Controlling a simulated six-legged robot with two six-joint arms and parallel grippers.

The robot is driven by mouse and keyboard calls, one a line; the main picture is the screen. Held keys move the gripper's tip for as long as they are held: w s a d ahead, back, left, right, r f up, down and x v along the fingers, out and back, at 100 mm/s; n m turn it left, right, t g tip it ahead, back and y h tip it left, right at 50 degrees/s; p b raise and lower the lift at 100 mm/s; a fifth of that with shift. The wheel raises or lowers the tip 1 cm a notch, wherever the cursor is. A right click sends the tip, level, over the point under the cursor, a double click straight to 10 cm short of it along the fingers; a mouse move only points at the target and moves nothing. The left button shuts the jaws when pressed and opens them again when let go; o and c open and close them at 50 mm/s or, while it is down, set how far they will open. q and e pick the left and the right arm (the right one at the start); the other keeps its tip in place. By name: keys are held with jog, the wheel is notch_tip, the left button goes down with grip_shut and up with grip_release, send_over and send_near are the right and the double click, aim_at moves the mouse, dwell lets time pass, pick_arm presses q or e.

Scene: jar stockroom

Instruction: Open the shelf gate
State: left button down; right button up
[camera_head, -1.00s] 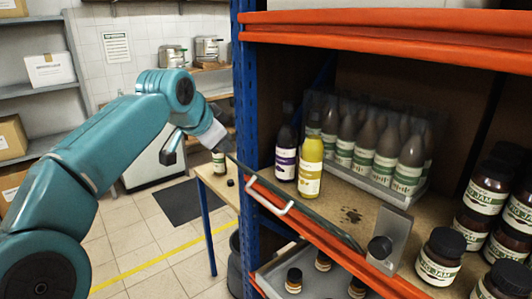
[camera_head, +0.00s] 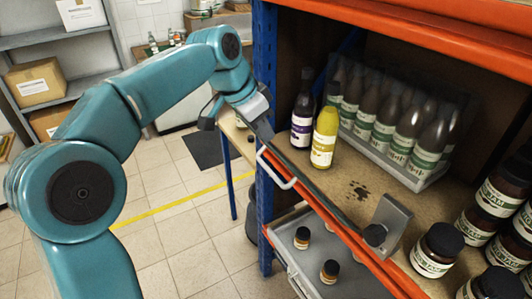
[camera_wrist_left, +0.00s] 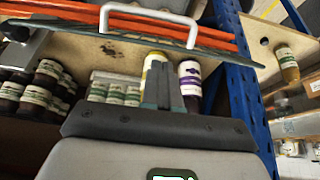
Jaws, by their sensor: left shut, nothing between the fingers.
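The shelf gate (camera_head: 318,190) is a thin dark panel along the front edge of the middle shelf, with a white bar handle (camera_head: 275,168) near its left end. In the left wrist view the handle (camera_wrist_left: 148,20) is at the top. A grey metal bracket with a dark round knob (camera_head: 375,235) stands at the gate's right end. My left gripper (camera_head: 263,132) is shut and empty, just above the gate's left end and behind the handle in the head view. Its closed fingers (camera_wrist_left: 163,68) show in the wrist view, apart from the handle. My right gripper is out of view.
A yellow bottle (camera_head: 324,138) and a dark purple-labelled bottle (camera_head: 302,115) stand behind the gate near its left end. Dark jars (camera_head: 437,250) stand at the right. A blue post (camera_head: 264,60) is close to my gripper. A lower tray (camera_head: 300,265) holds small jars.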

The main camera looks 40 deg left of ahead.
aim_at(264, 167)
pick_arm(q)
notch_tip(264, 167, down, 6)
jog(key=shift+w+r, duration=0.1)
jog(key=shift+r, duration=0.1)
jog(key=shift+f, duration=0.5)
